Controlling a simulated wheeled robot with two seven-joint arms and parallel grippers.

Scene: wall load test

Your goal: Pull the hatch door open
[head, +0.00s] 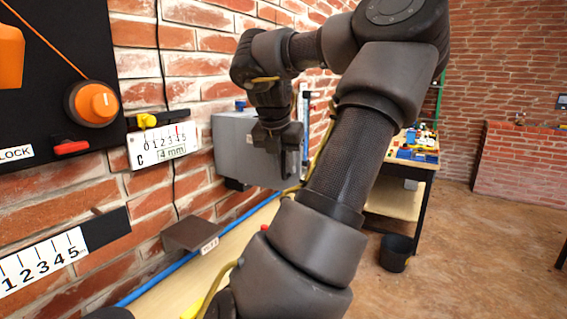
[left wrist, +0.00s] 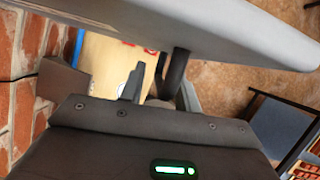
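The grey hatch (head: 232,150) is a box-like unit on the brick wall, partly hidden behind my left gripper. Its smooth grey panel (left wrist: 200,25) crosses the top of the left wrist view. My left gripper (head: 288,165) is in front of it, pointing down. In the wrist view its two fingers (left wrist: 160,92) are apart. A dark round bar (left wrist: 178,72), seemingly the handle, runs from the panel down between them, closer to the right finger. A gap shows beside the left finger. I cannot tell whether the door stands ajar. My right gripper is not in view.
A wooden ledge (head: 245,245) runs along the wall below the hatch. A gauge card (head: 163,145) and black panel (head: 45,110) hang to the left. A workbench (head: 408,166) and dark bin (head: 396,252) stand at the right.

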